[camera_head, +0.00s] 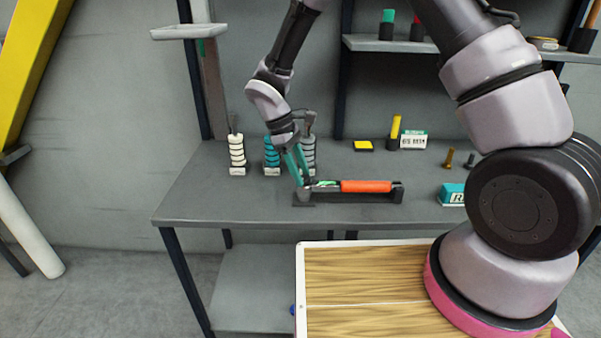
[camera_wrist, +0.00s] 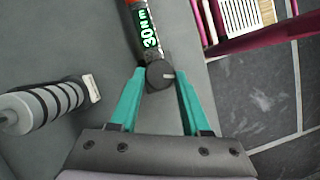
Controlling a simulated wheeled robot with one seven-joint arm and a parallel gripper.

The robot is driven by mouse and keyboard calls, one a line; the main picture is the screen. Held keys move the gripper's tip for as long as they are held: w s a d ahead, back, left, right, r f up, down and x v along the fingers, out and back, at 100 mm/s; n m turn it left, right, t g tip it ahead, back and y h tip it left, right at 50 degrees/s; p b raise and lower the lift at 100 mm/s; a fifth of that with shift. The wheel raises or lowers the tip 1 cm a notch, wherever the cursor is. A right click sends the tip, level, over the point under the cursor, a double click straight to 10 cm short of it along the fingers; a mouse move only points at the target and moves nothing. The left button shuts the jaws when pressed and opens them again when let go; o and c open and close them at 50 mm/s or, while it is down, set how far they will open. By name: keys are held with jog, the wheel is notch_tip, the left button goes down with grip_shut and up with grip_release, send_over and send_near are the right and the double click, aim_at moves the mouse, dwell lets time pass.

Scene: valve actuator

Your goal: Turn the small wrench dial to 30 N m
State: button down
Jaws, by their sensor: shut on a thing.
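The small wrench lies on the grey bench, with an orange-red handle (camera_head: 366,186) and a green display. In the wrist view its green display (camera_wrist: 148,28) reads "30 N m". A dark round dial (camera_wrist: 160,74) with a light pointer line sits at the wrench's near end. My gripper (camera_head: 303,178) reaches down to the left end of the wrench; in the wrist view its teal fingers (camera_wrist: 160,80) are shut on the dial, one on each side. In the head view the fingers partly hide the dial.
White ringed (camera_head: 237,155), teal ringed (camera_head: 271,156) and grey ringed (camera_head: 308,152) stacks stand behind my gripper. A yellow block (camera_head: 363,145), a yellow-handled tool (camera_head: 394,130) and a teal box (camera_head: 452,194) are on the bench (camera_head: 200,200). Shelves hang above.

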jog(key=shift+m, duration=0.6)
jog(key=shift+w+g, duration=0.1)
jog(key=shift+g, duration=0.2)
jog(key=shift+c, duration=1.8)
grip_release()
jog(key=v, duration=1.1)
jog(key=shift+d, duration=0.2)
